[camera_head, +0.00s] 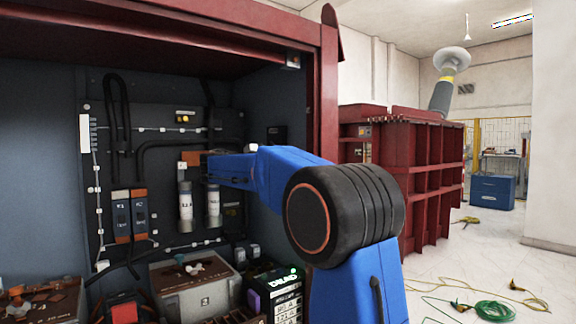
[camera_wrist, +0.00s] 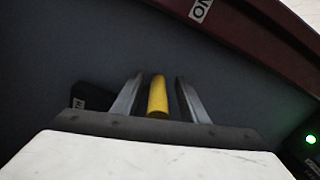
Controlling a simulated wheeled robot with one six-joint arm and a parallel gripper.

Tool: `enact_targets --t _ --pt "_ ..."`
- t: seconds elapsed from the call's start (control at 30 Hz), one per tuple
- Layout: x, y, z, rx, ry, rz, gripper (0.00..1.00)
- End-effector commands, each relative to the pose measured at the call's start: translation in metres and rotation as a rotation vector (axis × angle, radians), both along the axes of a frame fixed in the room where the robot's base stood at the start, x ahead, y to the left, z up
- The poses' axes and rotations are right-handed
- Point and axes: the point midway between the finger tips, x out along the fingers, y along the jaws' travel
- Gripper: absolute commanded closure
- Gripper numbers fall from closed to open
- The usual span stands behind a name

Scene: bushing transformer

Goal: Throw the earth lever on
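In the wrist view a yellow bar (camera_wrist: 157,97), which looks like the earth lever's handle, stands between the two fingers of my gripper (camera_wrist: 158,97). The fingers are apart, one on each side of the bar, with a narrow dark gap showing on both sides. No firm hold shows. The bar's lower end is hidden behind my gripper's body. In the head view my blue arm reaches left into the open cabinet, and I cannot make out the lever there.
The cabinet's red frame (camera_head: 328,100) stands close beside my arm. Inside are fuse-like cylinders (camera_head: 185,207), cables and grey boxes (camera_head: 195,285). A green light (camera_wrist: 311,139) glows at the right in the wrist view. A green hose (camera_head: 495,310) lies on the floor at right.

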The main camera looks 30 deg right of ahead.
Motion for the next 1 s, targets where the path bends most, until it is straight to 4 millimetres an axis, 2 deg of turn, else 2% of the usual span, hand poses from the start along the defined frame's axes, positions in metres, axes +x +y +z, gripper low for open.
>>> enact_targets --t 0.17,0.8,1.0 --pt "0.002 0.022 -0.002 0.002 0.003 0.006 0.64" --pt "-0.004 0.144 0.0 0.0 0.0 0.005 0.64" --pt "-0.006 0.166 0.0 0.001 0.001 0.003 0.64"
